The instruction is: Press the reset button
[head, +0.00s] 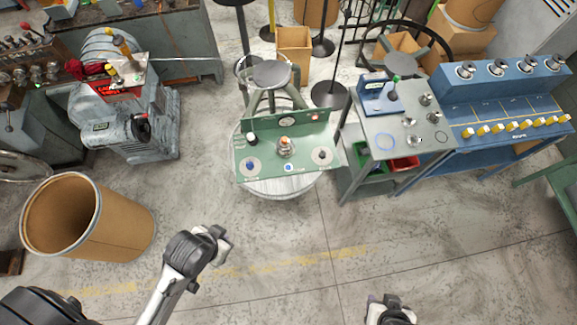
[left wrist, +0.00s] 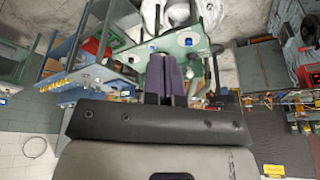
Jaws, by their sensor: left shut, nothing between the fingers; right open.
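A green panel (head: 262,138) lies on a round stool in the middle of the head view. A small round blue-and-white button (head: 288,168) is at its front edge, but its label is too small to read. An orange-topped metal fixture (head: 285,147) stands behind it on the panel. My left gripper (head: 220,238) is shut and empty, in front of the panel and apart from it. In the left wrist view its dark fingers (left wrist: 166,68) overlap the green panel (left wrist: 140,57) and hide part of it. My right gripper (head: 390,302) is open at the bottom edge, far from the panel.
A brown drum (head: 125,222) stands at the left. A grey machine (head: 150,130) is behind it. A grey-topped table (head: 405,135) and a blue bench (head: 500,100) stand at the right. The floor in front of the stool is clear.

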